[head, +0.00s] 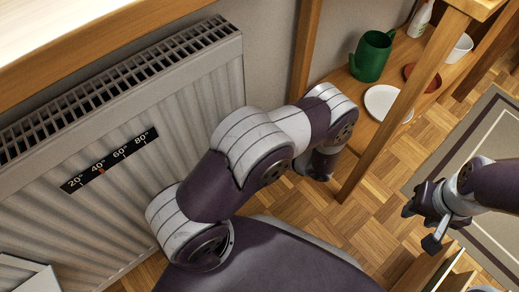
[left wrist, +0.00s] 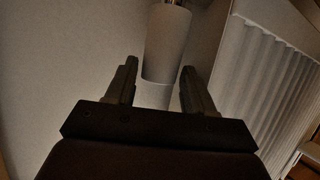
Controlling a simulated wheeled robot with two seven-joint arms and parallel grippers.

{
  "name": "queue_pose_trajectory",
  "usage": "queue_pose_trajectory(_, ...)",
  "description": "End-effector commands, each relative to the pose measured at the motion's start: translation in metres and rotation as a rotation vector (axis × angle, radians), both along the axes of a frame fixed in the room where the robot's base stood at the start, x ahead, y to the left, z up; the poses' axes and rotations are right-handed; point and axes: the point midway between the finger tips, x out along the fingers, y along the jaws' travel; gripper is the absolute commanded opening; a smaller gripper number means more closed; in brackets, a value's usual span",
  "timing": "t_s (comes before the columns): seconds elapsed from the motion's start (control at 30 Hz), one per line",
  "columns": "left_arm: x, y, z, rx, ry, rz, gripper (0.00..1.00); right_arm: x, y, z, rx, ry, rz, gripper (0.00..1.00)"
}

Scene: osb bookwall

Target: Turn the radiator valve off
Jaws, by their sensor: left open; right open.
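The radiator (head: 190,110) fills the left of the head view, with a black temperature strip (head: 110,160) marked 20° to 80° on its front. A pale cylindrical valve head (left wrist: 168,38) shows in the left wrist view, with a small brass-coloured part at the top edge. My left gripper (left wrist: 159,70) is open, its two fingers on either side of the lower part of this cylinder in the picture; I cannot tell whether they touch it. The left gripper and the valve are hidden in the head view. My right gripper (head: 421,226) is open and empty at the right.
A wooden shelf (head: 352,106) at the upper right holds a green jug (head: 371,57), a white plate (head: 388,104), a reddish dish (head: 424,78) and a white bowl (head: 459,48). Its upright post stands near my left arm. A patterned rug (head: 482,130) lies on the parquet floor (head: 375,195).

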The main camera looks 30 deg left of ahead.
Motion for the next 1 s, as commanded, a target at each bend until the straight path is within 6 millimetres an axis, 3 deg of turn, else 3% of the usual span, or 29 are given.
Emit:
queue_pose_trajectory(0.1, 0.0001, -0.0002, 0.0005, 0.0, 0.0, 0.0, 0.53, 0.0, 0.0, 0.0006, 0.0, 0.0, 0.0, 0.43)
queue_pose_trajectory(0.17, 0.0001, -0.0003, 0.0006, 0.0, 0.0, 0.0, 0.37, 0.0, 0.0, 0.0006, 0.0, 0.0, 0.0, 0.43)
queue_pose_trajectory(0.23, 0.0001, -0.0003, 0.0006, 0.0, 0.0, 0.0, 0.14, 0.0, 0.0, 0.0006, 0.0, 0.0, 0.0, 0.43)
queue_pose_trajectory(0.27, 0.0001, -0.0004, 0.0005, 0.0, 0.0, 0.0, 0.12, 0.0, 0.0, 0.0006, 0.0, 0.0, 0.0, 0.43)
queue_pose_trajectory(0.57, 0.0012, -0.0004, 0.0006, 0.0, -0.002, 0.039, 0.12, 0.0, 0.0, 0.0011, 0.0, 0.0, 0.0, 0.43)
queue_pose_trajectory(1.0, 0.0075, 0.0001, -0.0011, -0.001, -0.002, 0.318, 0.12, 0.0, 0.0, -0.0018, 0.0, 0.0, 0.0, 0.43)
